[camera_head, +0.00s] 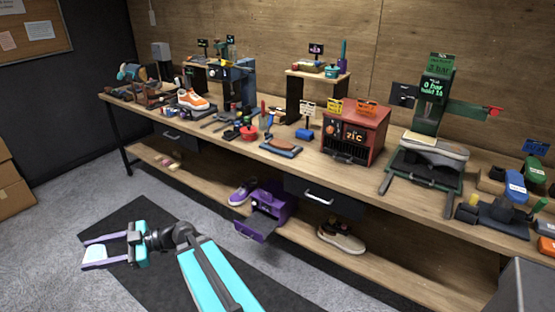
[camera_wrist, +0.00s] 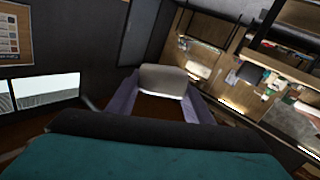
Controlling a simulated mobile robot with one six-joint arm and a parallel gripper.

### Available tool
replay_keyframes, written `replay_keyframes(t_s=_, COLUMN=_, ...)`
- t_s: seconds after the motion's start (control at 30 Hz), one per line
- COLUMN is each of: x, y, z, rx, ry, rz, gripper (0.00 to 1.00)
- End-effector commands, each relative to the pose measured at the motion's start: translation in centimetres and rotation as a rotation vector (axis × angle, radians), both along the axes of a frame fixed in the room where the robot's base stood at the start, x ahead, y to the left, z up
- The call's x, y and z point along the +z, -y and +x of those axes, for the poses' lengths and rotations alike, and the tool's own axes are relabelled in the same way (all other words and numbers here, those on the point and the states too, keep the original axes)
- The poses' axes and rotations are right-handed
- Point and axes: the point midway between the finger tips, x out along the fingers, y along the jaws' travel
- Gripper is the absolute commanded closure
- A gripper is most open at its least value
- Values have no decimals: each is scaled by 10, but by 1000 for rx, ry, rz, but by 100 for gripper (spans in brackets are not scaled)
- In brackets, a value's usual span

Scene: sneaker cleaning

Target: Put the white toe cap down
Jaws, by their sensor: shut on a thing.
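The white toe cap (camera_head: 94,253) is held between the two purple fingers of my gripper (camera_head: 97,248), at the lower left in the head view. In the wrist view the toe cap (camera_wrist: 164,80) shows as a pale rounded piece at the fingertips, with a finger on each side. My gripper (camera_wrist: 162,88) is shut on it. The gripper is out over the floor in front of the workbench, apart from the bench top (camera_head: 226,146).
The bench carries an orange sneaker (camera_head: 193,99), a red oven box (camera_head: 354,134) and a green press with a grey shoe (camera_head: 434,148). A purple box (camera_head: 268,208) and shoes stand on the lower shelf (camera_head: 210,187). Cardboard boxes (camera_head: 12,190) stand at far left. Open floor surrounds the dark mat (camera_head: 110,222).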

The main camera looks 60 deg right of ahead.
Motion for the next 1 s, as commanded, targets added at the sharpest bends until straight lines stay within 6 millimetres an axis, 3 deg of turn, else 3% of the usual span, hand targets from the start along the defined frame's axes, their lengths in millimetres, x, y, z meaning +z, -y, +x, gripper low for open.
replay_keyframes(t_s=0.17, x=0, y=4, z=2, rx=-11, ry=0, rz=0, gripper=80)
replay_keyframes(t_s=0.37, x=3, y=37, z=13, rx=-98, ry=0, rz=0, gripper=80)
replay_keyframes(t_s=0.57, x=8, y=108, z=31, rx=-273, ry=1, rz=0, gripper=80)
replay_keyframes(t_s=0.7, x=11, y=167, z=38, rx=-417, ry=0, rz=1, gripper=80)
replay_keyframes(t_s=1.0, x=16, y=295, z=32, rx=-711, ry=1, rz=0, gripper=80)
